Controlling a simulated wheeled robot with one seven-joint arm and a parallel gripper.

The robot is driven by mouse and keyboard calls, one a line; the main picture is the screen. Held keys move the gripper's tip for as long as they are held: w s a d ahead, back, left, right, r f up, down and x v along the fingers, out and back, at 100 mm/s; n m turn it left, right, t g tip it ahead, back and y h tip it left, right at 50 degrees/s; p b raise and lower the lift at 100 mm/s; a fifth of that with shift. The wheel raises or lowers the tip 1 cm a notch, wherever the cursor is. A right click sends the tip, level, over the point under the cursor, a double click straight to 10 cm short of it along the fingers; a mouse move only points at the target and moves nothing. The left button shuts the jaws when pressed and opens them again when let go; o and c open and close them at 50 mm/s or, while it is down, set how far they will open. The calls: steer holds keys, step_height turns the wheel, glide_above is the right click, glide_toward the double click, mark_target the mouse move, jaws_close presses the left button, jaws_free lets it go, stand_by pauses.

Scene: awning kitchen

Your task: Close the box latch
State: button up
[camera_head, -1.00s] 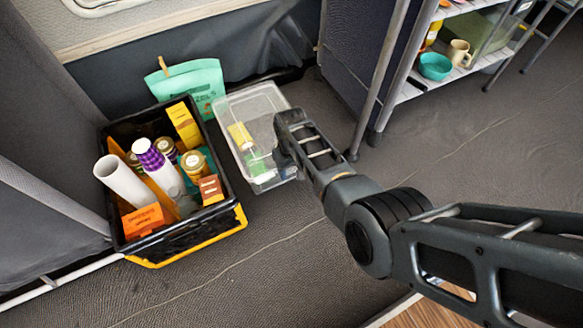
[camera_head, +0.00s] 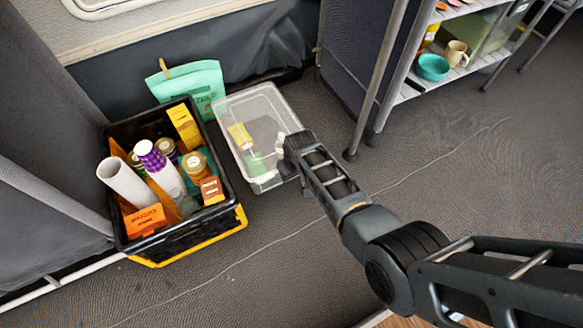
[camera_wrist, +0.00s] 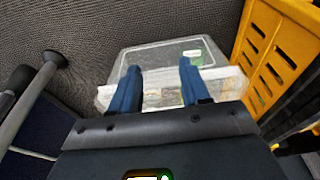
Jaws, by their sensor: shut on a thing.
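The clear plastic box (camera_head: 262,100) lies on the floor right of the black crate, with yellow and green items showing through it. In the wrist view, the box (camera_wrist: 165,58) is seen close up, with its rim crossing behind my fingers. My gripper (camera_head: 284,150) is at the box's right side. In the wrist view, my gripper's two blue fingers (camera_wrist: 159,66) stand apart, shut on part of the box's near side. I cannot make out the latch; the fingers and gripper body hide much of that side.
A black and yellow crate (camera_head: 188,243) full of bottles and packets stands close left of the box. A teal bag (camera_head: 205,83) stands behind. A shelf with metal legs (camera_head: 372,85) is to the right. The floor (camera_head: 300,260) in front is clear.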

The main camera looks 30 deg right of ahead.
steer(key=shift+s+f+t+b, duration=0.25)
steer(key=shift+f+t+b, duration=0.55)
steer(key=shift+t, duration=0.6)
steer(key=shift+s+f+t+b, duration=0.25)
steer(key=shift+f+t+b, duration=0.5)
steer(key=shift+t, duration=0.65)
steer(key=shift+s+f+t+b, duration=0.25)
steer(key=shift+f+t+b, duration=0.55)
steer(key=shift+t, duration=0.6)
steer(key=shift+f, duration=0.1)
steer(key=shift+w+f+t, duration=0.1)
steer(key=shift+f+t, duration=0.3)
steer(key=shift+t, duration=0.35)
steer(key=shift+w+f+t, duration=0.1)
steer(key=shift+f+t, duration=0.25)
steer(key=shift+t, duration=0.4)
steer(key=o, duration=1.1)
steer(key=shift+c, duration=0.2)
steer(key=shift+s+r, duration=0.1)
